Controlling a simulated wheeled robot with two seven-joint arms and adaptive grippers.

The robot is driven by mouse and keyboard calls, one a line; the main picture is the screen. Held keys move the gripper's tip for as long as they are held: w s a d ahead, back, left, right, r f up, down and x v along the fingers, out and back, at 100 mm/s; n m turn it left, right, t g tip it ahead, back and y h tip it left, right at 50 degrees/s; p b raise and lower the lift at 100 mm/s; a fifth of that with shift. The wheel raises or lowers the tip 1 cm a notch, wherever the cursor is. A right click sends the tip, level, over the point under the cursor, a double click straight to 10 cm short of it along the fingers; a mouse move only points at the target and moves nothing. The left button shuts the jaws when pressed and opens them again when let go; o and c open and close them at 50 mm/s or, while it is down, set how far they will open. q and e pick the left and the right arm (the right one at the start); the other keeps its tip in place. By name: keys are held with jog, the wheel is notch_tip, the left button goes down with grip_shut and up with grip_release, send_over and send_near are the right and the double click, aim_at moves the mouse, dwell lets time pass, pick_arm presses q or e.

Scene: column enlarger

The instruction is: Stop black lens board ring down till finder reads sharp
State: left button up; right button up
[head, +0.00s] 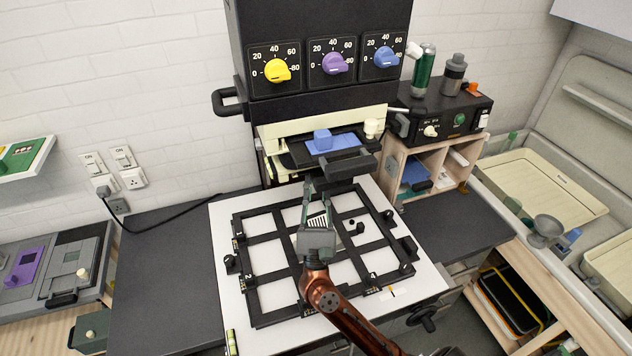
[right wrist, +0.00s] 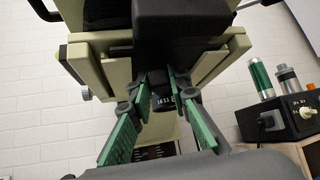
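The black enlarger head (head: 340,170) hangs over the baseboard, and its underside fills the top of the right wrist view (right wrist: 185,40). A black lens ring with white markings (right wrist: 163,101) shows beneath it. My right gripper (head: 322,187) reaches up under the head. In the right wrist view its green-padded fingers (right wrist: 160,77) stand apart on either side of the ring; I cannot tell whether they touch it. The ring is mostly hidden in the head view. A small black piece (head: 356,228) lies on the easel; I cannot tell whether it is the finder. My left gripper is out of view.
A black gridded easel (head: 262,320) lies on the white baseboard (head: 222,262). Yellow, purple and blue dials (head: 333,64) are on the upper housing. A black control box (head: 450,118) with bottles stands right. The dark bench (head: 160,270) is clear at left.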

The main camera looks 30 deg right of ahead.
jog(key=o, duration=0.5)
jog(key=shift+c, duration=0.2)
jog(key=v, duration=1.2)
